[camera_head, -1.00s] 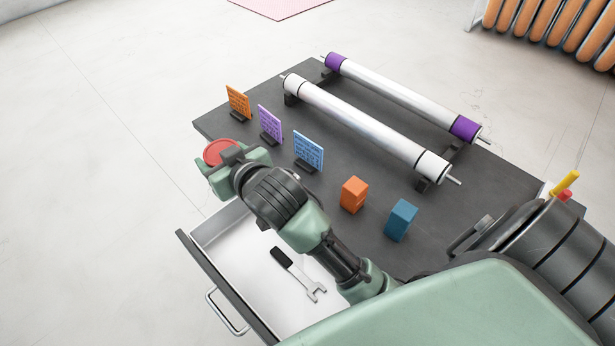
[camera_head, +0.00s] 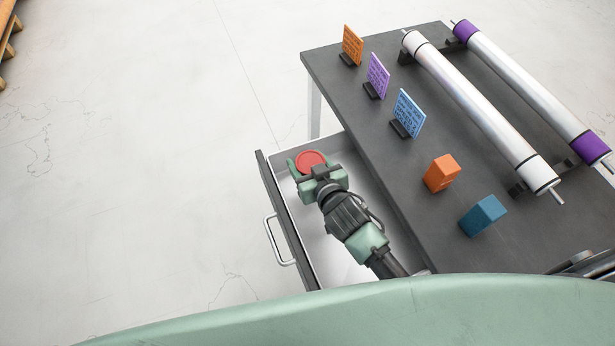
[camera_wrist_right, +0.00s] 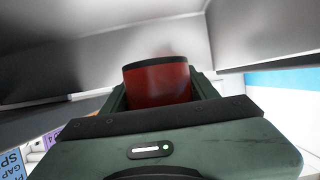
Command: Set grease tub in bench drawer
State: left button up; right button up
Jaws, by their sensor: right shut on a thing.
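The grease tub, a round red tub (camera_head: 311,160), is at the far end of the open bench drawer (camera_head: 273,198). My right gripper (camera_head: 309,172) is shut on it, with a finger on either side. In the right wrist view the tub (camera_wrist_right: 158,83) sits between the fingers, its dark rim showing, with pale drawer walls (camera_wrist_right: 265,32) around it. Whether the tub touches the drawer floor I cannot tell. My right forearm covers part of the drawer. My left gripper is not in view.
The dark bench top (camera_head: 385,150) carries orange (camera_head: 352,44), purple (camera_head: 377,75) and blue (camera_head: 408,112) cards on stands, an orange block (camera_head: 441,172), a blue block (camera_head: 483,214) and two long rollers (camera_head: 480,110). The drawer handle (camera_head: 276,241) sticks out left over clear floor.

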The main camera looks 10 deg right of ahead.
notch_tip(320, 180, down, 4)
jog(key=shift+r, duration=0.2)
jog(key=shift+f+b, duration=0.65)
jog(key=shift+f, duration=1.3)
jog(key=shift+f, duration=0.2)
jog(key=o, duration=1.6)
jog(key=shift+r, duration=0.1)
